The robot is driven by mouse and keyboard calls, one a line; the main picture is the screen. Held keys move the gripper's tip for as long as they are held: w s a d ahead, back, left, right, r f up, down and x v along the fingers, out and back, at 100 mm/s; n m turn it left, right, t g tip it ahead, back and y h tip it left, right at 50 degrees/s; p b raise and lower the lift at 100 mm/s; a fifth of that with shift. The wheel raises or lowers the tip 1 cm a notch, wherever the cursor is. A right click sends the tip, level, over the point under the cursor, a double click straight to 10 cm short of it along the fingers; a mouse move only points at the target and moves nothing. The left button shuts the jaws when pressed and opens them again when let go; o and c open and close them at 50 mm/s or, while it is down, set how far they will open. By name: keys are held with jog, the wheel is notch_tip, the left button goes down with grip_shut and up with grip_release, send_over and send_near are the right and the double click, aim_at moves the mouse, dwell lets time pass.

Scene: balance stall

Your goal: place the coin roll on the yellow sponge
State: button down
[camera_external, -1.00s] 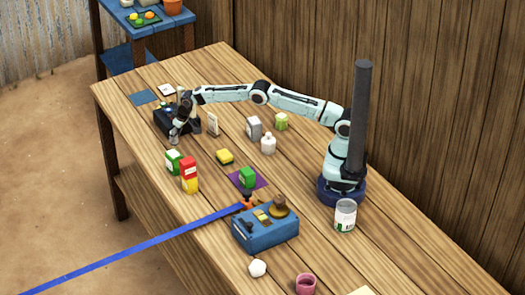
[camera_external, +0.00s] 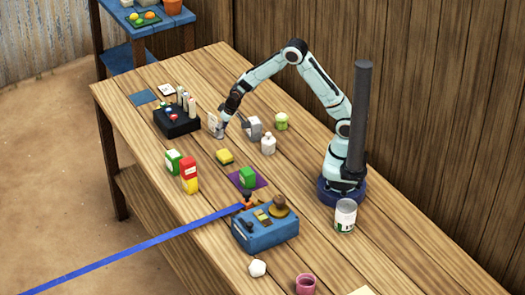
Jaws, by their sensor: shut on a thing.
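The yellow sponge (camera_external: 224,157) lies flat on the table, with nothing on it. My gripper (camera_external: 219,131) is above the table, up and to the left of the sponge in the picture and apart from it. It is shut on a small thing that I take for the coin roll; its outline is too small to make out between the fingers.
Bare wood surrounds the sponge.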

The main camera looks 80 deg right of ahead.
jog(key=s+r, duration=0.2)
jog(key=s, duration=0.9)
send_near(222, 153)
jog(key=shift+w+d+f, duration=0.35)
jog(key=shift+w+f, duration=0.15)
jog(key=shift+w, duration=0.25)
jog(key=shift+w+f, duration=0.2)
jog(key=shift+f, duration=0.1)
jog(key=shift+w+f, duration=0.15)
jog(key=shift+f, duration=1.45)
jog(key=shift+f, duration=0.1)
jog(key=c, duration=0.8)
grip_release()
jog(key=shift+f, duration=0.1)
